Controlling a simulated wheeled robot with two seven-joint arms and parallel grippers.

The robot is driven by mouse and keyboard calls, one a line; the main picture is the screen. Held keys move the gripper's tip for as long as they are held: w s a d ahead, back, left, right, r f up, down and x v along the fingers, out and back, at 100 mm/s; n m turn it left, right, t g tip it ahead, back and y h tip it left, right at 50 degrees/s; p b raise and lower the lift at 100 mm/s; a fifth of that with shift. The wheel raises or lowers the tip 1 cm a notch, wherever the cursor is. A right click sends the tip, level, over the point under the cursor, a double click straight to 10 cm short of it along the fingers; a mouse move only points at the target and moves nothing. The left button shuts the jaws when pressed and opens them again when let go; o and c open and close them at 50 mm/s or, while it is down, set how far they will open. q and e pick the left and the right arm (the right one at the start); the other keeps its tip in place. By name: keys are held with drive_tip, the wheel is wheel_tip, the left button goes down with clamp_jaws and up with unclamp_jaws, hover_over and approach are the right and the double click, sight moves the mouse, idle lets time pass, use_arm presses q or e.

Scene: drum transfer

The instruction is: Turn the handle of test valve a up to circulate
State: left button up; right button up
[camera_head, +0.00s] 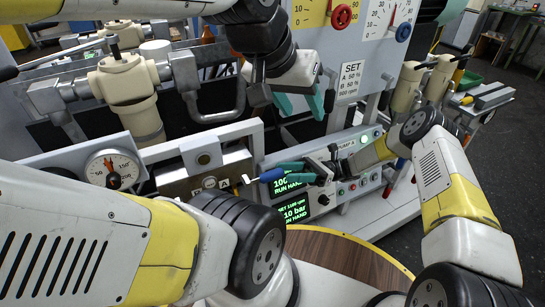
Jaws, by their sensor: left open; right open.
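A lever with a blue grip (271,175) and a thin metal end sticks out to the right of a brown valve block (205,182), roughly level. I take it for the handle of test valve a; the markings on the block are too small to read surely. My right gripper (285,175) has its teal fingers apart, above and below the blue grip; I cannot tell whether they touch it. My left gripper (303,103) is higher, its teal fingers apart and pointing down in front of the grey panel, with nothing visible between them.
A pressure gauge (112,170) stands left of the block. Beige valve bodies (128,85) and grey pipes fill the left. Green displays (292,207) sit below my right gripper. A sign reading SET (351,77) and dials with red and blue knobs are above right. Dark floor (500,180) is clear at right.

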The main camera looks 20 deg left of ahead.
sight(263, 174)
drive_tip(key=shift+y, duration=0.3)
drive_tip(key=x, duration=0.5)
drive_tip(key=f+x, duration=0.1)
drive_tip(key=x, duration=0.2)
drive_tip(key=shift+s+a, duration=0.25)
drive_tip(key=shift+a, duration=0.1)
clamp_jaws()
drive_tip(key=shift+w, duration=0.1)
idle(0.7)
